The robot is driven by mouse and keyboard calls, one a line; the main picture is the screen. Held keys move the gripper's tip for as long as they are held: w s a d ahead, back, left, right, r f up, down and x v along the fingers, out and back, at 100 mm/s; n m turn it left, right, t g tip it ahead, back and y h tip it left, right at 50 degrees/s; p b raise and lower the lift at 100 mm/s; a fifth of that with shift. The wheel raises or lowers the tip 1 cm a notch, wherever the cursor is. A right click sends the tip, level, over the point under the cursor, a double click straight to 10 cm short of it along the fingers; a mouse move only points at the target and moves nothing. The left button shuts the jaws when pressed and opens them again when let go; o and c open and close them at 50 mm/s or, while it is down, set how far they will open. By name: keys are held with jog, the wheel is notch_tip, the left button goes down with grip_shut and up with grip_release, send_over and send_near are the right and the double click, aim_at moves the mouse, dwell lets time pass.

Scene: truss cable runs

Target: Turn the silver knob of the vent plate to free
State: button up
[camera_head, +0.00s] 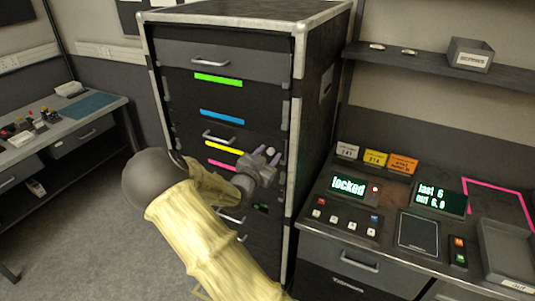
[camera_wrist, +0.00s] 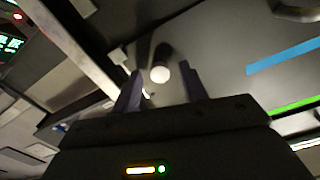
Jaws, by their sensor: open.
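The knob (camera_wrist: 160,73) shows in the wrist view as a small pale round end on a short stem, standing out from a dark panel face (camera_wrist: 215,55). In the head view a pale round tip (camera_head: 271,151) shows at my gripper, near the right edge of the dark rack. My gripper (camera_wrist: 162,84) is open, with one finger on each side of the knob in the picture. I see gaps between the knob and both fingers; I cannot tell how deep the fingers reach. The vent plate's markings and the knob's turn position are not readable.
The rack (camera_head: 146,55) carries drawers with green, blue, yellow and magenta strips. To the right, a bench holds a display (camera_head: 348,187) reading "locked", a second display (camera_head: 440,197) and a grey tray (camera_head: 508,250). A shelf (camera_head: 430,68) is above it. Another bench (camera_head: 95,120) stands at left.

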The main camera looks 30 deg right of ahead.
grip_shut()
jog(key=shift+n, duration=0.4)
jog(key=n+p, duration=0.1)
jog(key=n, duration=0.3)
jog(key=shift+r, duration=0.1)
jog(key=n+p, duration=0.1)
jog(key=n, duration=0.3)
jog(key=shift+a+n+p, duration=0.1)
jog(key=shift+n+p, duration=0.25)
jog(key=shift+n, duration=0.05)
jog(key=n+p, duration=0.1)
jog(key=n, duration=0.3)
jog(key=shift+w+n, duration=0.1)
jog(key=shift+n, duration=0.2)
jog(key=shift+n+p, duration=0.5)
jog(key=shift+n, duration=1.4)
